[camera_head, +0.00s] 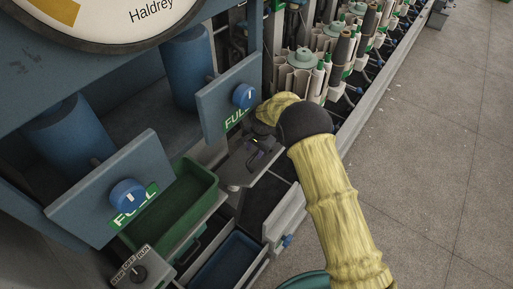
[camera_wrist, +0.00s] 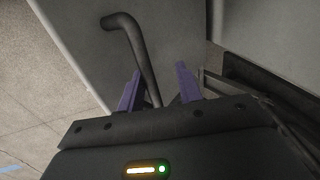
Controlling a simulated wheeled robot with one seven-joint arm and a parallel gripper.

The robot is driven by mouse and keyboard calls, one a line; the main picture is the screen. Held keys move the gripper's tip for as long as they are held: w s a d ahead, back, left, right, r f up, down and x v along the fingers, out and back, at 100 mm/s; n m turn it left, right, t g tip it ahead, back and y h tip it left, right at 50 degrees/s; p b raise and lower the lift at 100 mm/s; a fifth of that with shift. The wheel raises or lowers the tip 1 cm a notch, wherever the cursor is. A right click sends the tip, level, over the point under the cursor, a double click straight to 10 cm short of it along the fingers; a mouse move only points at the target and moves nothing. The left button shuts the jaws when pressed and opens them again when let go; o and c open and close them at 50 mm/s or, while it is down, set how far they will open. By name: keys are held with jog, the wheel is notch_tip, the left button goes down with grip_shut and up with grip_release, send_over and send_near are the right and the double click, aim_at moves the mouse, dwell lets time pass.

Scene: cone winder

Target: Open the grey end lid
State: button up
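A grey panel, which looks like the grey end lid (camera_wrist: 85,45), fills the upper left and middle of the wrist view. A dark bent bar handle (camera_wrist: 137,45) stands out from it and runs down toward my gripper (camera_wrist: 158,80). The two purple fingers are apart, and the lower part of the handle shows between them. I cannot tell whether either finger touches it. In the head view my gripper (camera_head: 262,150) is small and dark, beside a grey surface (camera_head: 236,172) below the right blue FULL panel. The lid's edges are hard to make out there.
Blue panels with knobs (camera_head: 127,195) (camera_head: 244,96) stand left of my arm. A green bin (camera_head: 172,208), a blue tray (camera_head: 228,262) and a switch box (camera_head: 138,272) sit below. Spindles (camera_head: 303,72) line the machine behind. The floor (camera_head: 430,150) to the right is clear.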

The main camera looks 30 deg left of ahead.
jog(key=shift+w+d+r, duration=0.25)
jog(key=shift+r, duration=0.05)
jog(key=shift+r, duration=0.1)
jog(key=d+r, duration=0.1)
jog(key=r, duration=0.7)
jog(key=d+r, duration=0.2)
jog(key=r, duration=0.7)
jog(key=shift+s+d+p, duration=0.25)
jog(key=shift+p, duration=0.1)
jog(key=shift+f, duration=0.1)
